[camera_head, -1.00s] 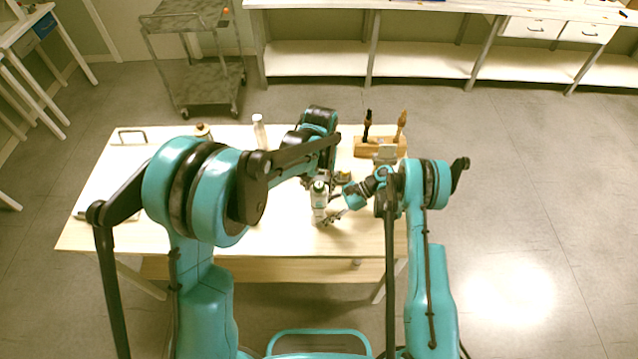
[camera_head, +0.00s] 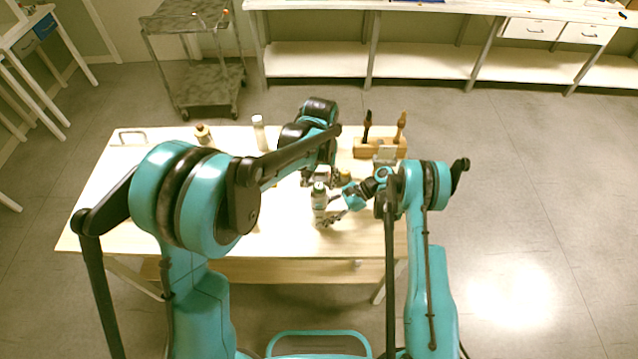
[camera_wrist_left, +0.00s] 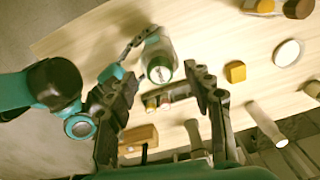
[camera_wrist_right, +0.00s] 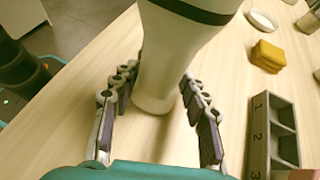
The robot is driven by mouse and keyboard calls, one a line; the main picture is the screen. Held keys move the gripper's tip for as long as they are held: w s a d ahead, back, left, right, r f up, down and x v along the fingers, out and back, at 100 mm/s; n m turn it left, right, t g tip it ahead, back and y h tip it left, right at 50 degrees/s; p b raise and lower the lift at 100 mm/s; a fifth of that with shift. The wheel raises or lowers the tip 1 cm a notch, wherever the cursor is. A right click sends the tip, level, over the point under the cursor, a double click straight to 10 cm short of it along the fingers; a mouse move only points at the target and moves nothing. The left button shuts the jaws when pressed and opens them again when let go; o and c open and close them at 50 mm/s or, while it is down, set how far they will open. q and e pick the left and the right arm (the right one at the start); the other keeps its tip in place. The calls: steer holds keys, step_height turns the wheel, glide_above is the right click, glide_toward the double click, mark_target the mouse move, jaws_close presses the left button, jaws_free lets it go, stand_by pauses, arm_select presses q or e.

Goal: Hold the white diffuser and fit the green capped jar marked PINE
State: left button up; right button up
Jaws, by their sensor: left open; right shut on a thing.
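The white diffuser (camera_wrist_right: 160,65) stands upright with a black band near its top in the right wrist view. My right gripper (camera_wrist_right: 153,90) has its fingers on either side of it, shut on its body. A green capped jar (camera_wrist_left: 160,74) shows its cap face-on in the left wrist view; its lettering is too blurred to read surely. In the head view the green cap (camera_head: 319,187) tops the white upright stack, and the joint below it is unclear. My left gripper (camera_wrist_left: 162,95) is open, its fingers apart from the jar on both sides.
A numbered grey rack (camera_wrist_right: 262,135), a yellow block (camera_wrist_right: 267,55) and a white dish (camera_wrist_right: 262,19) lie nearby. A wooden holder with upright tools (camera_head: 380,148) stands behind. The table's left side is mostly clear.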

arm_select(q)
steer(key=shift+r, duration=2.3)
arm_select(e)
steer(key=o, duration=0.9)
steer(key=v, duration=0.7)
steer(key=shift+f, duration=0.1)
steer(key=shift+w+d, duration=0.1)
steer(key=shift+d, duration=0.2)
steer(key=shift+r, duration=0.3)
